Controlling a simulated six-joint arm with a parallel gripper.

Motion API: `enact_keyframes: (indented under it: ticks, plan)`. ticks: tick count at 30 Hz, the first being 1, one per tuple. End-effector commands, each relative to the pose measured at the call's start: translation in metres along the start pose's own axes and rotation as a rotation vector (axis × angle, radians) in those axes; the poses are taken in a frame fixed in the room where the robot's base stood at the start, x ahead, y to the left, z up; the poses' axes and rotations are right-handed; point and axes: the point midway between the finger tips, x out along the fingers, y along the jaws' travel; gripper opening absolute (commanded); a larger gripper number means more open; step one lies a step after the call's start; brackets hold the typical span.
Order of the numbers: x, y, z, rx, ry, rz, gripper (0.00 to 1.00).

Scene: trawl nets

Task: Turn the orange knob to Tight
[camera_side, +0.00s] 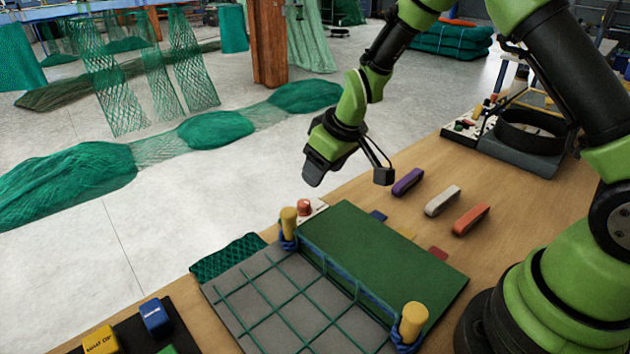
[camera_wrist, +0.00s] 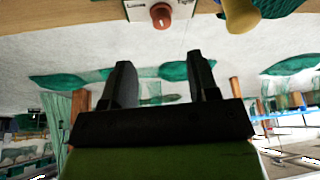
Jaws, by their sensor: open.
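The orange-red knob (camera_side: 304,206) sits on a small white label plate (camera_side: 319,206) at the table's far edge, beside a yellow post. In the wrist view, the knob (camera_wrist: 161,16) is at the top on its pale plate (camera_wrist: 136,10). A light mark shows on the knob, but the lettering is too small to read, so its setting cannot be told. My gripper (camera_side: 314,174) hangs above and slightly beyond the knob, apart from it. In the wrist view, my gripper (camera_wrist: 161,70) has its two dark fingers spread with nothing between them.
Two yellow posts (camera_side: 289,223) (camera_side: 414,322) stand by the net-covered grey board (camera_side: 237,306) and green board (camera_side: 385,250). Purple (camera_side: 407,182), white (camera_side: 442,201) and orange (camera_side: 471,219) pieces lie right of the gripper. A black ring fixture (camera_side: 530,137) stands farther back.

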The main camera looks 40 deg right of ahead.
Motion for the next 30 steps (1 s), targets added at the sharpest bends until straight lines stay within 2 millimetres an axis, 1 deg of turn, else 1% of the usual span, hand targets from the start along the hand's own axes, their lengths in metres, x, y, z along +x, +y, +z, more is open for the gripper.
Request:
enact_keyframes:
  ticks: [6, 10, 13, 17, 24, 27, 30]
  plan:
    - [0.001, 0.008, -0.001, -0.154, -0.004, -0.068, 0.55]
    - [0.001, 0.009, -0.003, -0.21, 0.005, -0.094, 0.55]
    - [0.007, 0.009, -0.003, -0.225, 0.006, -0.101, 0.55]
    - [0.025, 0.006, -0.002, -0.224, 0.004, -0.101, 0.55]
    - [0.069, 0.002, -0.002, -0.226, 0.004, -0.1, 0.55]
    - [0.082, 0.001, -0.002, -0.224, 0.005, -0.1, 0.55]
    - [0.092, 0.0, -0.002, -0.225, 0.005, -0.099, 0.55]
